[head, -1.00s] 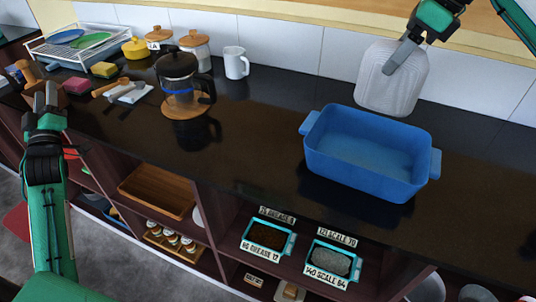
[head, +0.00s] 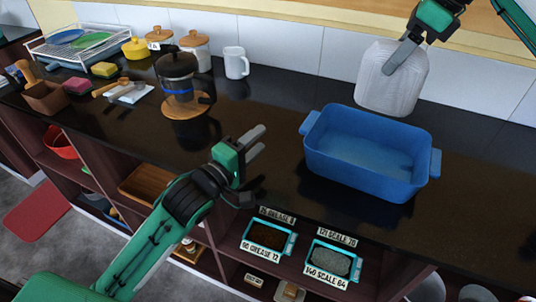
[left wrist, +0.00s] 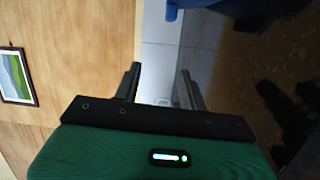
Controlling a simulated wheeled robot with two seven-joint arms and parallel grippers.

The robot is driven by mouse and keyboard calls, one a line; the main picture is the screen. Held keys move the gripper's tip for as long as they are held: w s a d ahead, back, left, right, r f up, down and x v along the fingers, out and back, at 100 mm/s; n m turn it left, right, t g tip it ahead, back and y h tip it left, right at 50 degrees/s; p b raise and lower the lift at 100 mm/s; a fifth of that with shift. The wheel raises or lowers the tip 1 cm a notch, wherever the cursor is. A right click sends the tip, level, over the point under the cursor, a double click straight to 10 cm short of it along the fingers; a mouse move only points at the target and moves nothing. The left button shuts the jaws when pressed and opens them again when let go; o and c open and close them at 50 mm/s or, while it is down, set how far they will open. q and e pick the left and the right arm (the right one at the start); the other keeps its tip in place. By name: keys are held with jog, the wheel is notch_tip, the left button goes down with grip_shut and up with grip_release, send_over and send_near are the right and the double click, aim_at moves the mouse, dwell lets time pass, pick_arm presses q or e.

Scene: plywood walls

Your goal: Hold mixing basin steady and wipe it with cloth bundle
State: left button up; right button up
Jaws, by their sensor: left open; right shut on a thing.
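The blue mixing basin (head: 365,178) sits on the dark counter, right of centre in the head view; it has a handle at each end and looks empty. A small blue part of it shows at the top of the left wrist view (left wrist: 196,3). The white cloth bundle (head: 392,82) hangs above the basin's back edge, apart from it. My right gripper (head: 400,57) is shut on the cloth bundle. My left gripper (head: 256,143) is open and empty, left of the basin near the counter's front edge. Its two fingers also show apart in the left wrist view (left wrist: 160,85).
A coffee press (head: 180,78) on a wooden coaster and a white mug (head: 236,62) stand left of the basin. A dish rack (head: 85,43) is at the far left. Labelled trays (head: 268,237) sit on the shelf below. The counter between press and basin is clear.

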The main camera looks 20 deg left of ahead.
aim_at(300, 132)
pick_arm(q)
jog(key=shift+g+h, duration=0.6)
jog(key=d, duration=0.1)
jog(key=s+d, duration=0.2)
jog(key=shift+d+f, duration=0.35)
jog(key=shift+f, duration=0.05)
jog(key=x, duration=1.2)
jog(key=shift+s, duration=0.1)
grip_shut()
